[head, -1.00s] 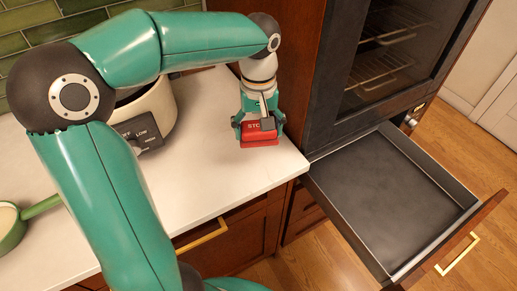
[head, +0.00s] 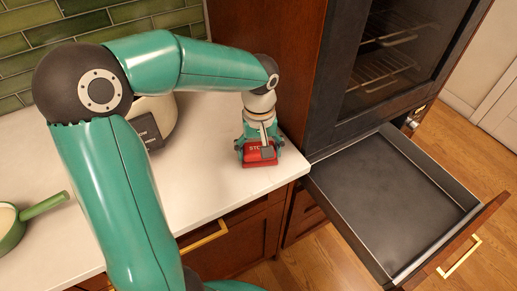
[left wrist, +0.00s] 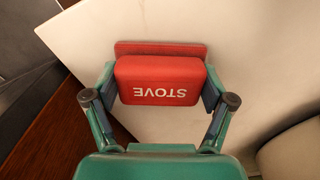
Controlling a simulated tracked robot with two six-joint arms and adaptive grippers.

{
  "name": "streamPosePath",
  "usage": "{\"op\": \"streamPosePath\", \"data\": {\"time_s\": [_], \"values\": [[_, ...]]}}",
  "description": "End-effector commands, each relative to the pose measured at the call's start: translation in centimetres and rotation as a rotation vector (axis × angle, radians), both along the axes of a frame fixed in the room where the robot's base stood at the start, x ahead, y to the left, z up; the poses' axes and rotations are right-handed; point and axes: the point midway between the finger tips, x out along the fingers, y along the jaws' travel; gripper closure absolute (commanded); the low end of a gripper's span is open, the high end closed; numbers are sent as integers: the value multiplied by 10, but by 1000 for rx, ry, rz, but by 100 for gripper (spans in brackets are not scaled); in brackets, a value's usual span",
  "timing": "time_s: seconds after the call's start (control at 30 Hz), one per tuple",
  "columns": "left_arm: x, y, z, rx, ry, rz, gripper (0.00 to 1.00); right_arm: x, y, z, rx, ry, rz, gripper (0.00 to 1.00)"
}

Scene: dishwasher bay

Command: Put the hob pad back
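The hob pad is a red block (left wrist: 160,88) marked STOVE on a wider red base, upside down in the left wrist view. It also shows in the head view (head: 259,157), near the right end of the white counter. My left gripper (head: 260,148) points down over it. In the left wrist view the two fingers of the gripper (left wrist: 160,92) press on the block's left and right sides. I cannot tell whether its base touches the counter. My right gripper is in neither view.
An open, empty dark drawer (head: 340,205) juts out right of the counter, below a dark oven (head: 345,110). A cream cooker (head: 160,118) stands behind my left arm. A green pan (head: 10,232) sits at far left. The counter's front middle is clear.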

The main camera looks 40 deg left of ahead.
Motion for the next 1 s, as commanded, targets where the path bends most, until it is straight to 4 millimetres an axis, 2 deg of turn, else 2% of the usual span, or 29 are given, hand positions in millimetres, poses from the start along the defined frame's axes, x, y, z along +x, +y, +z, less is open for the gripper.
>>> {"op": "streamPosePath", "data": {"time_s": [0.03, 0.1, 0.57, 0.77, 1.0], "values": [[0, 0, 0, 0, 0, -1, 9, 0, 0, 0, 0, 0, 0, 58], [0, 0, 0, 0, 0, -1, 0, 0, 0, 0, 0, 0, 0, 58], [1, -1, 6, 1, -1, -2, 0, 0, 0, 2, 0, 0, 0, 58], [2, -1, 36, 0, -5, -3, 0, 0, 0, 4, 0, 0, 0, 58], [2, -1, 86, 0, -4, -2, 0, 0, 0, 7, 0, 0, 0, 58]]}}
